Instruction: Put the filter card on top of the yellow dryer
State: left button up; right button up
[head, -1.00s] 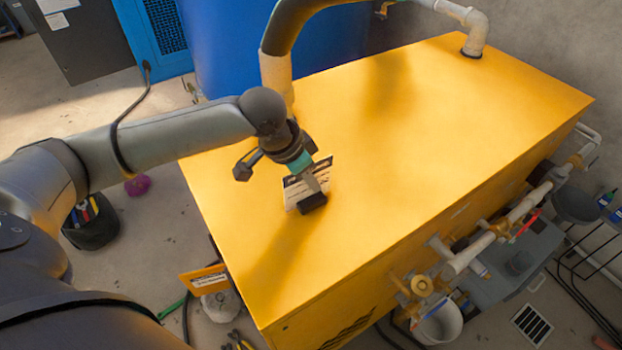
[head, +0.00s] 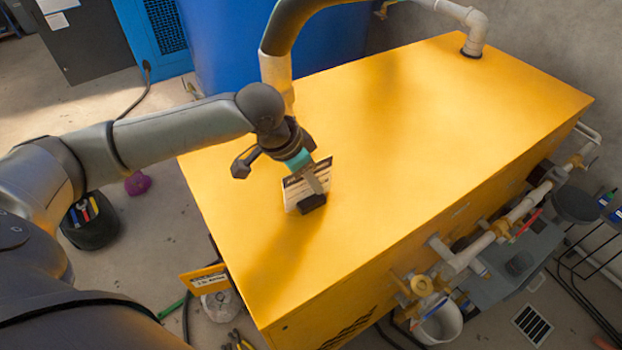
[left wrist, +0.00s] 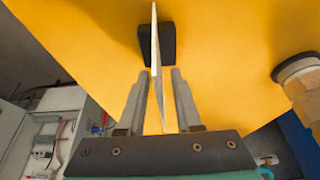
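The filter card (head: 294,194) is a white card with dark print, upright in a small black base. It stands at the near left part of the yellow dryer's top (head: 420,130), and the base appears to rest on that surface. My left gripper (head: 318,184) is at the card. In the left wrist view the card (left wrist: 155,45) shows edge-on between the two fingers of my left gripper (left wrist: 158,85), with a gap on each side, so the fingers are open around it. My right gripper is not in view.
A dark pipe with pale ends (head: 277,75) rises near the dryer's far left side. Pipes and valves (head: 480,245) run along its right side. A blue tank (head: 250,45) stands behind. Most of the dryer's top is clear.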

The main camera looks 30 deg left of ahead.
pick_arm(q)
jog(key=p+v, duration=0.1)
jog(key=v, duration=1)
jog(key=shift+s+r, duration=0.1)
jog(key=shift+r, duration=0.05)
